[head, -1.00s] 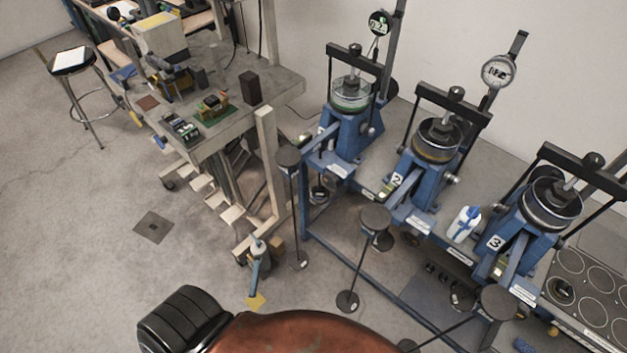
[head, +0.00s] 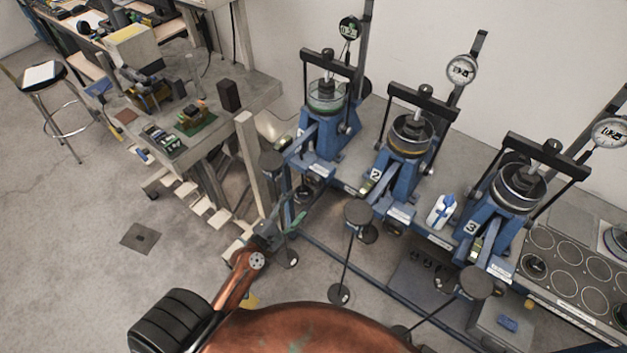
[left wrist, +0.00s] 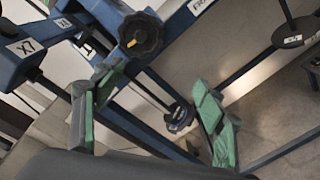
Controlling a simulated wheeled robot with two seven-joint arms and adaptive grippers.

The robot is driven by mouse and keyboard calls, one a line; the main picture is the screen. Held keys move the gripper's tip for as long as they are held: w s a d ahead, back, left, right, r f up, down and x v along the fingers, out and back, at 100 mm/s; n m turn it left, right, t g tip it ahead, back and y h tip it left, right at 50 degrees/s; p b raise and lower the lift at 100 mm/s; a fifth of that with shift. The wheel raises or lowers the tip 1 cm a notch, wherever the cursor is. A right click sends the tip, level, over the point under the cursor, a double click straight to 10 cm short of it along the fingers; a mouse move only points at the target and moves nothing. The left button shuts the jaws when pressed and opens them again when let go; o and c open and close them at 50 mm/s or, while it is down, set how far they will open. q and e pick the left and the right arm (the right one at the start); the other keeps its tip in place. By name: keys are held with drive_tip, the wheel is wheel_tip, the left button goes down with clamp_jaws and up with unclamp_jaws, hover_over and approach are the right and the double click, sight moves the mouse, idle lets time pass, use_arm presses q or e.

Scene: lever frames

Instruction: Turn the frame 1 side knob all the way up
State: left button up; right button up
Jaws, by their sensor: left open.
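Frame 1 (head: 327,138) is the leftmost of the blue lever frames in the head view, with a glass-walled cell on top. In the left wrist view a black lobed knob (left wrist: 141,36) with a yellow mark sits on blue frame metal; it looks like the side knob. My left gripper (head: 285,226) is low at the left end of the frames' stand, beside a hanging black weight hanger. In the left wrist view its green-padded fingers (left wrist: 152,84) are spread and empty. The knob lies beyond the fingertips, apart from them. My right gripper is not in view.
Frame 2 (head: 398,172) and frame 3 (head: 500,220) stand to the right. Hangers with black discs (head: 358,212) stand in front. A wooden post and workbench (head: 222,112) are close on the left.

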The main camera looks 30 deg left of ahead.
sight(312, 183)
use_arm(q)
drive_tip(key=shift+n+t, duration=0.4)
drive_tip(key=shift+n, duration=0.1)
drive_tip(key=w+r, duration=0.1)
drive_tip(key=w, duration=0.2)
drive_tip(key=w+r, duration=0.1)
drive_tip(key=w, duration=0.2)
drive_tip(key=w+d+r+p, duration=0.1)
drive_tip(key=w+r, duration=0.1)
drive_tip(key=w, duration=0.1)
drive_tip(key=shift+w+d+r, duration=0.1)
drive_tip(key=shift+w, duration=0.45)
drive_tip(key=shift+c, duration=0.4)
drive_tip(key=c, duration=1.5)
